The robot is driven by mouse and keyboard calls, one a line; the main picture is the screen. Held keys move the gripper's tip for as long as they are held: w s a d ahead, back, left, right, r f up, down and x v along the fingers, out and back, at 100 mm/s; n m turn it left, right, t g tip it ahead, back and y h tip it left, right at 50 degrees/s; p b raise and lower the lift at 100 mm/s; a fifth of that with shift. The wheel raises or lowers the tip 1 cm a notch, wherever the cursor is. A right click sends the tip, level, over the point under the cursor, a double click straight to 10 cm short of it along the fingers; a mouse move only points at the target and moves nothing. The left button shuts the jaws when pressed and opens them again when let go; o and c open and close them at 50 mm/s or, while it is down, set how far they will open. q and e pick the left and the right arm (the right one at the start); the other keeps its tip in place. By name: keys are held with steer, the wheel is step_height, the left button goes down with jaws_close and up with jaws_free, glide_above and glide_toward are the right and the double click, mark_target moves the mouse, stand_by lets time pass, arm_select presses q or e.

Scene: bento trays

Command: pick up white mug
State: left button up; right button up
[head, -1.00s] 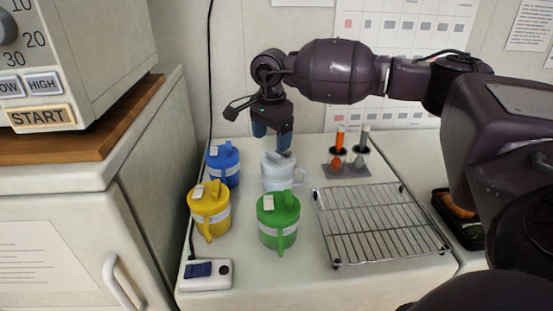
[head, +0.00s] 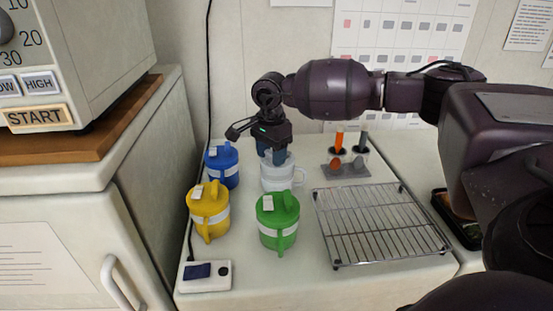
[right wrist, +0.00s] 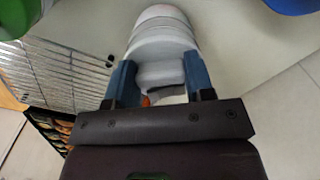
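The white mug (head: 276,182) stands upright on the white counter between the blue mug (head: 222,165) and the rack, its handle to the right. My right gripper (head: 272,155) points down at the mug's top, its two blue fingers on either side of the upper part. In the right wrist view the white mug (right wrist: 162,35) fills the gap between the fingers (right wrist: 160,72), which look closed against it. The fingers cover part of its top. My left gripper is not in view.
A yellow mug (head: 208,210) and a green mug (head: 278,222) stand in front. A wire rack (head: 380,225) lies to the right, with a small holder (head: 345,170) behind it. A dark tray (head: 458,222) is at far right. A white device (head: 205,277) sits front left.

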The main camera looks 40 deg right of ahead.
steer(key=shift+c, duration=1.1)
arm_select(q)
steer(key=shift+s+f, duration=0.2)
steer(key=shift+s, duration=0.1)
